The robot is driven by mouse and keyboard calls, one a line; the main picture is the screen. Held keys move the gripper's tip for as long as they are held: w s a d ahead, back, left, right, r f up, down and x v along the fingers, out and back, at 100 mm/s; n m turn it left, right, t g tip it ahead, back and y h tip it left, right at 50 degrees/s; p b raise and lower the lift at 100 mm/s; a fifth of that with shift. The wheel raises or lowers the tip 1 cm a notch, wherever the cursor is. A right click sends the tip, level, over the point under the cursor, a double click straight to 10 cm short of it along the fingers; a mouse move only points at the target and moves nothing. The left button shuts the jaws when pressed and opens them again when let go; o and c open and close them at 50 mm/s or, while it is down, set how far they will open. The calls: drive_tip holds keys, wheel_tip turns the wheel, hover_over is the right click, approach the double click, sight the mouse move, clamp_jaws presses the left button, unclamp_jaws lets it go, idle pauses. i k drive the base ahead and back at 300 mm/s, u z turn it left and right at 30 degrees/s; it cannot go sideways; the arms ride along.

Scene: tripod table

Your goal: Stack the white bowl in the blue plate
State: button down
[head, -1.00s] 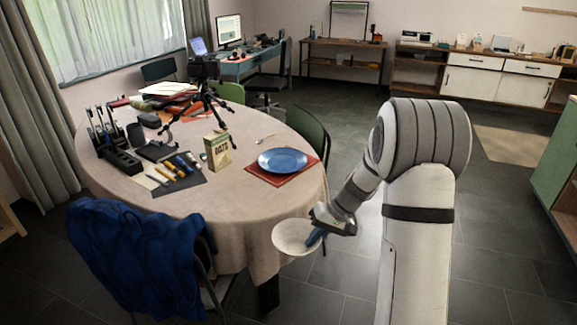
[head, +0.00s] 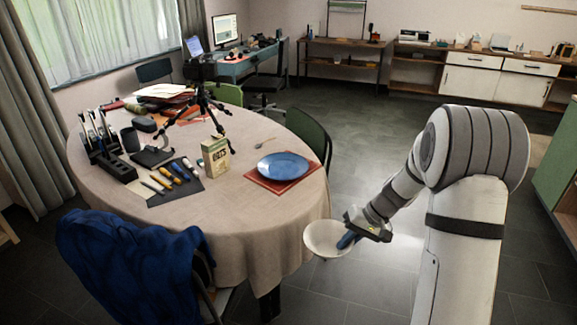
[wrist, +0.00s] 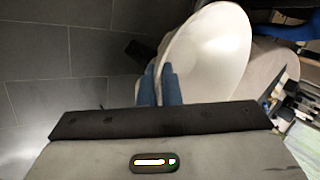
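The white bowl (head: 324,241) is held off the table's front right edge, over the floor. My gripper (head: 346,241) is shut on its rim, with blue fingers at the bowl's right side. In the wrist view the bowl (wrist: 208,52) appears large, and the blue fingertips of my gripper (wrist: 159,86) pinch its near left wall. The blue plate (head: 283,166) lies flat and empty on a red mat (head: 258,183) at the table's right side. The plate is up and to the left of the bowl in the head view.
The round table (head: 225,215) carries a carton (head: 216,158) left of the plate, a tripod (head: 205,100) behind it, and several tools on a dark mat (head: 185,190). A spoon (head: 265,142) lies behind the plate. A green chair (head: 310,133) stands close at the table's right edge.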

sight(283, 168)
drive_tip(key=i, duration=0.9)
